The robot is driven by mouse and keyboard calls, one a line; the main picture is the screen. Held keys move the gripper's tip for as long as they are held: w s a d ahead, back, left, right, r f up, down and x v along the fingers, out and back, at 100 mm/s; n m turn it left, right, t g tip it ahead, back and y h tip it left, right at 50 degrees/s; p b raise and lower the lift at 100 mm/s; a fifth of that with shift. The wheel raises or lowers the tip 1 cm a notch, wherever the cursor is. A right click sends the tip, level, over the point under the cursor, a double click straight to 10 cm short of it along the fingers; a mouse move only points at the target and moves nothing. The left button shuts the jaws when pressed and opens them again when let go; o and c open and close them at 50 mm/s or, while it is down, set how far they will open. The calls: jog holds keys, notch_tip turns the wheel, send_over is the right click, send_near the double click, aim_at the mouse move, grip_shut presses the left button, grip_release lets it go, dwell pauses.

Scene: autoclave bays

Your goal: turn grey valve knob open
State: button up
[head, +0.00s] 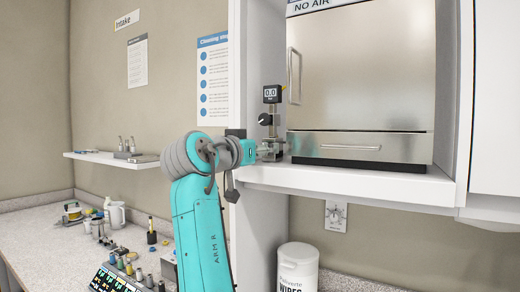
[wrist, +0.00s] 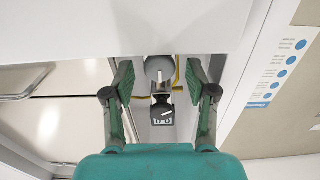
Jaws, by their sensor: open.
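The grey valve knob (wrist: 157,66), round with a short white pointer mark, shows in the wrist view between the two fingers of my gripper (wrist: 158,82). The fingers are open, one on each side, with a visible gap to the knob. The knob's pointer runs nearly along the picture's vertical. In the head view my gripper (head: 272,150) is at the foot of the valve post, and I cannot make out the grey knob there. A black knob (head: 265,119) sits above, under a small dark gauge (head: 271,94) reading 0.0.
The steel autoclave (head: 360,75) stands right of the valve post on a white shelf (head: 345,182). A yellow line (wrist: 178,72) runs behind the knob. A wall shelf (head: 105,158) and a cluttered counter (head: 40,240) lie left. A wipes tub (head: 297,268) stands below.

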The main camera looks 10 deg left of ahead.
grip_shut()
jog(key=shift+n, duration=0.3)
jog(key=n, duration=0.3)
jog(key=shift+a+n, duration=0.1)
jog(key=shift+n, duration=0.2)
jog(key=n, duration=0.4)
jog(key=shift+n, duration=0.3)
jog(key=n, duration=0.4)
jog(key=shift+a+f, duration=0.1)
jog(key=shift+f, duration=0.05)
jog(key=n, duration=0.5)
jog(key=shift+f, duration=0.1)
